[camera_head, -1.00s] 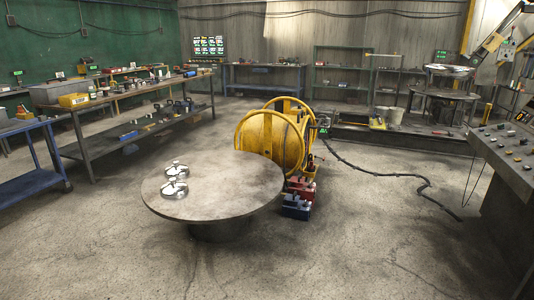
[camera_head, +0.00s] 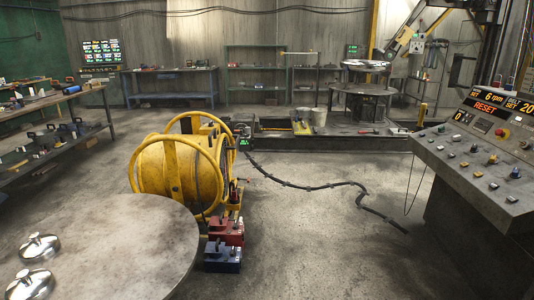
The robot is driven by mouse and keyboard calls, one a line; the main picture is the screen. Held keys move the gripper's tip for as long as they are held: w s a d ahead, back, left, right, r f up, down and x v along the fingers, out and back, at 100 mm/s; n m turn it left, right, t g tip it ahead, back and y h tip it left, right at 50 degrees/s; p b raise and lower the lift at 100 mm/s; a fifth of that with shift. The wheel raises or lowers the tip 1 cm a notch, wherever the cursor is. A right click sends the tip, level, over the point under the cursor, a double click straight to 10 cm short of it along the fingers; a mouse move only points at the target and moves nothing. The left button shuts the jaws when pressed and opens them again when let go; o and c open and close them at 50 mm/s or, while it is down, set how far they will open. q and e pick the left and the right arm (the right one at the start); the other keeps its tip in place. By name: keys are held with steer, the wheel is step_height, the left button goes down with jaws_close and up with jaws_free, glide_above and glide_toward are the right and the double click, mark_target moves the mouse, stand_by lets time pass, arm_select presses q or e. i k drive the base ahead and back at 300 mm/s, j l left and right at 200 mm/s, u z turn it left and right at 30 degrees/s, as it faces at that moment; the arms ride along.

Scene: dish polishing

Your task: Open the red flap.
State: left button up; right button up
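I cannot make out a clear red flap. A red box-like part (camera_head: 226,230) stands on the floor at the foot of the yellow drum machine (camera_head: 165,172), behind a blue box-like part (camera_head: 222,258). A control console (camera_head: 470,175) stands at the right. It has several knobs, a lit display panel (camera_head: 490,108) reading RESET, and a small red part (camera_head: 501,132) near its top edge. That part is too small to tell whether it is a flap. Neither gripper is in view.
A round table (camera_head: 130,240) with two shiny metal lids (camera_head: 38,246) fills the lower left. A dark cable (camera_head: 310,187) runs along the floor from the machine toward the console. The concrete floor (camera_head: 330,250) between table and console is otherwise open. Shelves and benches line the back.

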mark_target(221, 221)
steer(key=i, duration=0.7)
steer(key=i+l+u, duration=0.15)
steer(key=i, duration=0.6)
steer(key=i+l, duration=0.1)
steer(key=i, duration=0.6)
steer(key=j+u, duration=0.05)
